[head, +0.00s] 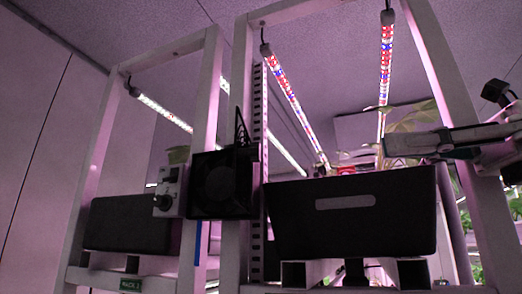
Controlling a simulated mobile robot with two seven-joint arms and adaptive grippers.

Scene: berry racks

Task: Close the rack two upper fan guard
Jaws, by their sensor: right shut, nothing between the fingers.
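A square black fan housing (221,184) is mounted on the white rack posts left of the picture's middle, with a dark round fan inside. A thin black slatted piece (240,130) stands up from its upper right edge. It looks like the fan guard seen nearly edge-on, swung away from the housing, but it is too dark to be certain. My right gripper (390,147) comes in from the right, shut and empty, above the black planter's right end and well right of the fan. My left gripper is not in view.
A black planter (350,238) with leafy plants (408,118) fills the middle right. A second black planter (120,224) and a grey control box (169,190) with a knob are at left. A label (130,285) reads RACK 2. LED strips (295,107) hang overhead; white posts (236,90) stand beside the fan.

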